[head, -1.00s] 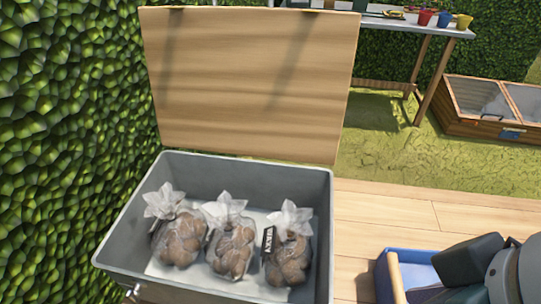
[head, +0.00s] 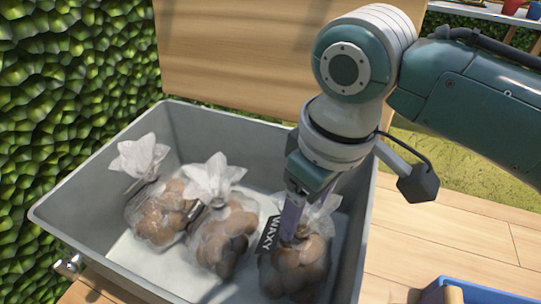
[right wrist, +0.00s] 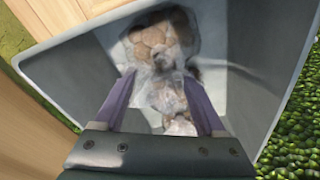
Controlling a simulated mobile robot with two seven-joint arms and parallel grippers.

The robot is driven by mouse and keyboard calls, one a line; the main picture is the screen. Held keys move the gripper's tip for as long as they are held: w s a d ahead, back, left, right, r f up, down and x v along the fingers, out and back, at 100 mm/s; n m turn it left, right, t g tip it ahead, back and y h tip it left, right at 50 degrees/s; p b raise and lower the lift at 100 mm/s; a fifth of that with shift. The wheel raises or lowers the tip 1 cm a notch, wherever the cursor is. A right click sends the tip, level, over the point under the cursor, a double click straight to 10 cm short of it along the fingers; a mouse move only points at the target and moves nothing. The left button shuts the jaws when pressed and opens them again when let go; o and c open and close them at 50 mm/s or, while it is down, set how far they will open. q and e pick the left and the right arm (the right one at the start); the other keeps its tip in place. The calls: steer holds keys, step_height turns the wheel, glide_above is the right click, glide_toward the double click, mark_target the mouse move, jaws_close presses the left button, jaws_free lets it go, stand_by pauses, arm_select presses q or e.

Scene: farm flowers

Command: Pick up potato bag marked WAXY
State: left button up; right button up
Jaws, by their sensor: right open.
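The potato bag marked WAXY (head: 292,268) is the rightmost of three clear bags in the grey crate (head: 95,185). A dark tag (head: 268,232) with white letters hangs at its left side. My right gripper (head: 290,232) points down at the top of this bag and covers part of its white gathered neck. In the right wrist view, the gripper (right wrist: 159,80) is open, with its purple fingers apart and clear wrapping between them; potatoes (right wrist: 155,42) show beyond the fingertips. Whether the fingers touch the bag cannot be told. My left gripper is out of view.
The middle bag (head: 222,235) and the left bag (head: 158,210) stand close beside it. The crate's raised wooden lid (head: 235,50) stands behind. A hedge (head: 60,70) borders the left. A blue box (head: 490,290) sits at the lower right on the wooden floor (head: 470,235).

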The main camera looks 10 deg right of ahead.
mark_target(305, 220)
step_height(305, 220, down, 5)
steer(key=shift+r+b, duration=0.2)
steer(key=shift+b, duration=0.55)
steer(key=shift+c, duration=0.4)
steer(key=shift+r, duration=0.1)
jaws_close()
